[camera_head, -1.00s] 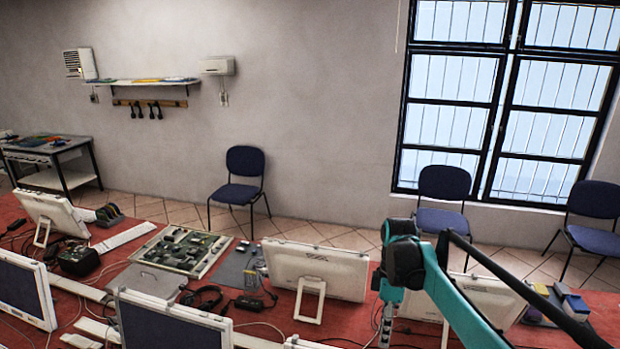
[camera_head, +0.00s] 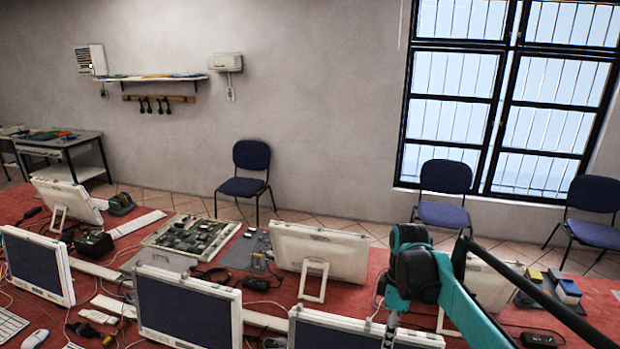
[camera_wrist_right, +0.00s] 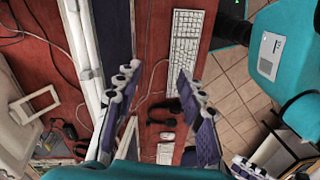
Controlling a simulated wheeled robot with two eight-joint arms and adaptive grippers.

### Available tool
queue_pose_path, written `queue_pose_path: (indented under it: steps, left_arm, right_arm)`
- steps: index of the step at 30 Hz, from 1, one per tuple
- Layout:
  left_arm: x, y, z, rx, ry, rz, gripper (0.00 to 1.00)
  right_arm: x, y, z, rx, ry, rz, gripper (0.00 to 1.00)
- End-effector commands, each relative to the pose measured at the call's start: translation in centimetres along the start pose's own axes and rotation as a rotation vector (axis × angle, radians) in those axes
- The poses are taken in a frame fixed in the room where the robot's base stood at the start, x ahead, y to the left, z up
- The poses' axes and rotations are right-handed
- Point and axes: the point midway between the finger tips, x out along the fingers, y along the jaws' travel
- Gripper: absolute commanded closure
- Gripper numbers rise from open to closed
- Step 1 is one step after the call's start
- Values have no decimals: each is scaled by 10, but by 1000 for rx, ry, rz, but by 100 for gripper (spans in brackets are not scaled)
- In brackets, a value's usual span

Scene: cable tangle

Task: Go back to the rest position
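My right arm (camera_head: 412,268), teal with black joints, is bent at the lower right of the head view, over the red table.
The red table (camera_head: 400,315) carries several white monitors (camera_head: 187,312), loose cables, a circuit-board tray (camera_head: 190,235) and small boxes (camera_head: 567,291). Blue chairs (camera_head: 247,172) stand by the wall beyond. Tiled floor (camera_wrist_right: 240,110) shows beside the table in the right wrist view.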

Motion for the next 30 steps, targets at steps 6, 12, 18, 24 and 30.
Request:
queue_pose_path:
  steps: [6, 12, 18, 24, 30]
  left_arm:
    - [21, 0, 15, 0, 0, 0, 60]
    - [48, 0, 35, 0, 0, 0, 60]
    - [83, 0, 60, 0, 0, 0, 60]
    - [107, 0, 77, 0, 0, 0, 60]
    - [114, 0, 82, 0, 0, 0, 60]
  right_arm:
    - [19, -23, 10, 156, 42, 93, 60]
    - [53, -58, 25, 392, 137, 219, 60]
    - [112, -98, 45, 705, 322, 355, 60]
    - [166, -123, 59, 945, 511, 425, 60]
    - [188, -132, 64, 1047, 606, 441, 60]
